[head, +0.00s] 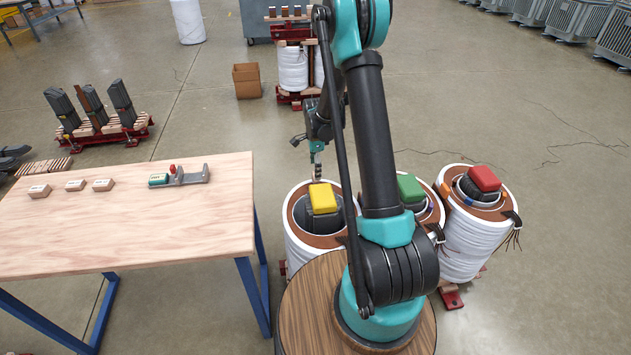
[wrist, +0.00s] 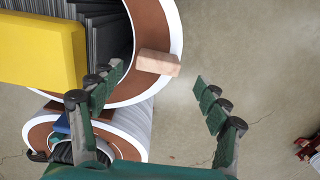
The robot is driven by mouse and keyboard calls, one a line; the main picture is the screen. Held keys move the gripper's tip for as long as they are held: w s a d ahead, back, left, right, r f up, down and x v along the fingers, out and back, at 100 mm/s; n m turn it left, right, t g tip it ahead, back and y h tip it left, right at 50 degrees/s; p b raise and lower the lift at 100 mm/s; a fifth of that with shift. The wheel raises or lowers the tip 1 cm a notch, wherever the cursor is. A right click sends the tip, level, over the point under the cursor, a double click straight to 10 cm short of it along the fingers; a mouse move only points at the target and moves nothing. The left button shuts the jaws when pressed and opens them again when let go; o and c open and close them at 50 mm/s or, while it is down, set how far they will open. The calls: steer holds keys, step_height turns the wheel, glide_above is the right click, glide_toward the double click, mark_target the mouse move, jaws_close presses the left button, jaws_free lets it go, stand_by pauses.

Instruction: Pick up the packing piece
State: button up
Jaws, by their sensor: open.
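A packing piece, a small pale wooden block (wrist: 158,62), lies on the brown rim of the coil with the yellow cap, its right end jutting over the white outer edge. My gripper (wrist: 158,77) is open, with one jointed green finger to the left of the block and the other to the right; the block appears between their tips. I cannot tell how far above it they are. In the head view my gripper (head: 317,170) hangs at the far edge of the yellow-capped coil (head: 291,228). The block is not clear there.
The yellow cap (wrist: 45,50) stands close to the left finger. Green-capped (head: 411,188) and red-capped (head: 484,179) coils stand to the right. A wooden table (head: 130,235) at the left bears several small blocks and a grey fixture (head: 190,175).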

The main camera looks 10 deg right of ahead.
step_height(320, 180, down, 5)
steer(key=shift+s, duration=0.15)
steer(key=c, duration=1.2)
steer(key=shift+o, duration=0.2)
steer(key=shift+r, duration=0.2)
step_height(320, 180, up, 20)
steer(key=shift+f, duration=0.15)
